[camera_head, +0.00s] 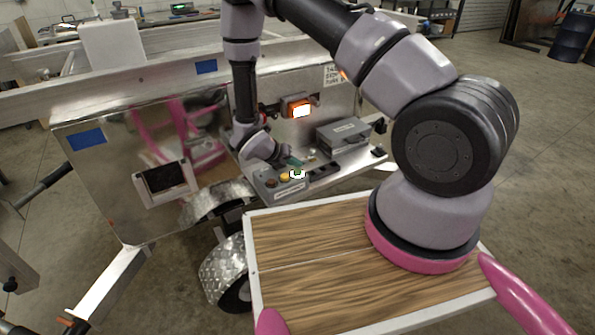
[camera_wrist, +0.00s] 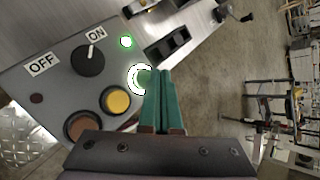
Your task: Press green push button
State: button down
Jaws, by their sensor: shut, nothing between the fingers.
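The green push button (camera_wrist: 135,79) sits on a grey control box (camera_wrist: 60,75), with a bright white ring around it; the fingers cover part of its right side in the wrist view. It also shows in the head view as a bright white-and-green spot (camera_head: 297,175). My gripper (camera_wrist: 164,72) has its two teal fingers together, with nothing between them. The fingertips are right beside the button in the wrist view; whether they touch it I cannot tell. In the head view, my gripper (camera_head: 297,162) reaches over the control box, its tips close to the button.
A yellow button (camera_wrist: 117,100), a brown button (camera_wrist: 81,126), a black ON/OFF knob (camera_wrist: 89,60) and a small lit green lamp (camera_wrist: 127,41) share the panel. Black sockets (camera_wrist: 168,46) lie beside it. A grey box (camera_head: 343,133) and an orange lamp (camera_head: 299,107) are behind.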

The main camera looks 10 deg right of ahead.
jog(key=shift+r, duration=2.95)
notch_tip(320, 180, up, 11)
jog(key=m+g, duration=0.1)
jog(key=m, duration=0.6)
send_over(295, 172)
jog(key=d, duration=0.3)
jog(key=s+d+r+m+g+y, duration=0.1)
jog(key=s+d+r+m, duration=0.1)
jog(key=r+m, duration=0.4)
jog(key=s+d+r+m+g+y, duration=0.1)
jog(key=s+d+r+m+y, duration=0.15)
jog(key=r+m, duration=0.4)
jog(key=s+r+m+t+y, duration=0.5)
jog(key=s+r+m, duration=1.2)
jog(key=r, duration=0.4)
jog(key=shift+a+r+m+t+y, duration=0.3)
jog(key=shift+a+m+t+y, duration=0.1)
jog(key=shift+y, duration=0.35)
